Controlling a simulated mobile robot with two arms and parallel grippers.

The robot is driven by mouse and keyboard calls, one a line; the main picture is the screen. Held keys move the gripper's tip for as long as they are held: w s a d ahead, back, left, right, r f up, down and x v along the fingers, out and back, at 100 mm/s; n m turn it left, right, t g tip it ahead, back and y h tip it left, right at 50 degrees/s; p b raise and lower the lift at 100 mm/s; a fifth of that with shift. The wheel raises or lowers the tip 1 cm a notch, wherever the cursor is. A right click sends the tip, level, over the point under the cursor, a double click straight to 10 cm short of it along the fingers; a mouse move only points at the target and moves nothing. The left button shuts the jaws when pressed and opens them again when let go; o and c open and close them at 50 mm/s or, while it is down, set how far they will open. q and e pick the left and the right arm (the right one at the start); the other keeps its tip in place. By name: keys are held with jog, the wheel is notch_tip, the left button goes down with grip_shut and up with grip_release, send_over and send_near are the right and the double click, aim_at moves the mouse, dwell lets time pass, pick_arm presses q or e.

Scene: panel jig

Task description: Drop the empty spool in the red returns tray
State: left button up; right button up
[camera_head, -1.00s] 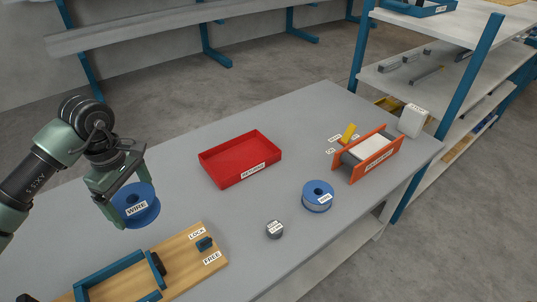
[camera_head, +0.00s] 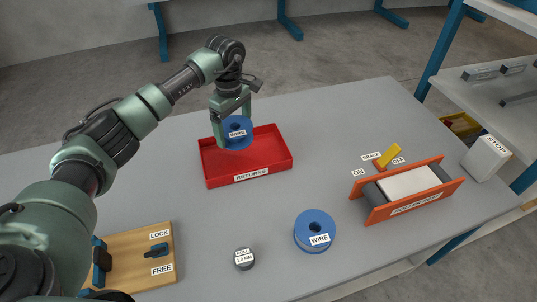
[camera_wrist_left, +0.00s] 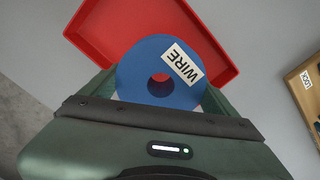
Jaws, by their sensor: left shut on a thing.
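My left gripper (camera_head: 233,122) is shut on a blue spool (camera_head: 238,134) labelled WIRE. The spool is held over the red returns tray (camera_head: 210,173), near its back left part in the head view. In the left wrist view the spool (camera_wrist_left: 150,86) shows its flange and centre hole between my fingers, with the red tray (camera_wrist_left: 112,28) beyond it. The tray looks empty where it shows. A second blue spool (camera_head: 313,229), also labelled WIRE, stands on the table at the front. My right gripper is not in view.
A grey round weight-like piece (camera_head: 244,260) sits at the table's front. A wooden board (camera_head: 140,276) with a LOCK/FREE latch lies front left. An orange-sided roller unit (camera_head: 407,190), a yellow brake lever (camera_head: 389,155) and a white STOP box (camera_head: 485,157) are at the right.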

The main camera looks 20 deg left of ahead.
pick_arm(q)
jog(key=shift+f+b, duration=1.75)
jog(key=shift+f, duration=1.3)
jog(key=o, duration=1.1)
jog(key=shift+o, duration=0.2)
jog(key=shift+r, duration=0.1)
notch_tip(320, 180, up, 8)
jog(key=b, duration=0.1)
